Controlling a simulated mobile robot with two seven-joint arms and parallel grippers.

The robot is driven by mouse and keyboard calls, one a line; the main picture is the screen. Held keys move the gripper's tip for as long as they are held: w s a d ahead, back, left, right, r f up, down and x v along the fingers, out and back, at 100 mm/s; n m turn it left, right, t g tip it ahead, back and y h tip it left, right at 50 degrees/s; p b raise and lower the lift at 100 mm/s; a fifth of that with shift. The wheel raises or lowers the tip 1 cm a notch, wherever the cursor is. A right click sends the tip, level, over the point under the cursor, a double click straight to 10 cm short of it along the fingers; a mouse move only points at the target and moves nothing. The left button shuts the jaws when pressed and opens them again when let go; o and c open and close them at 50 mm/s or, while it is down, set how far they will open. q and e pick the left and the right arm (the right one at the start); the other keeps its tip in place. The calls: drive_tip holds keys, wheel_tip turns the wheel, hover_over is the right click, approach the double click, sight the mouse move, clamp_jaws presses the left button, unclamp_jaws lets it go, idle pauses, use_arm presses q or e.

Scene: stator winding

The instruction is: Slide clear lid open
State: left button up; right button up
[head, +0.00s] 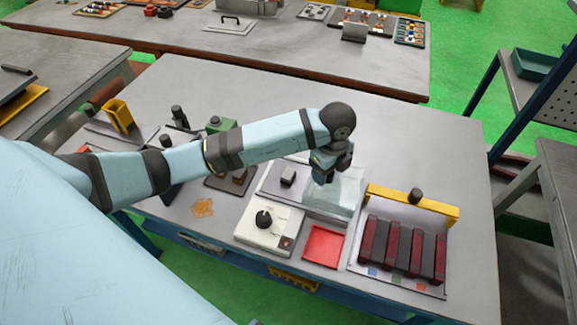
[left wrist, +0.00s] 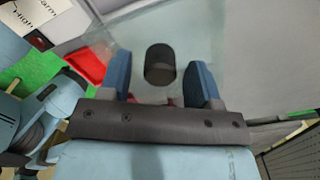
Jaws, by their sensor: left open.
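The clear lid (head: 347,197) is a see-through, pale greenish cover on a light base near the table's middle front. In the left wrist view the clear lid (left wrist: 125,38) fills much of the upper picture, with a dark round knob (left wrist: 160,64) on it. My left gripper (head: 323,177) points down over the lid in the head view. In the left wrist view its two blue fingers (left wrist: 160,75) are apart, one on each side of the knob, with gaps showing. The gripper hides the knob in the head view. My right gripper is not seen.
A red tray (head: 323,246) and a white box with a black dial (head: 268,226) stand in front. A rack of dark red and black bars (head: 403,249) with a yellow rail (head: 412,204) is to the right. The table's back right is clear.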

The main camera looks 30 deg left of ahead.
use_arm(q)
drive_tip(key=shift+r+p, duration=1.75)
drive_tip(key=shift+r, duration=0.9)
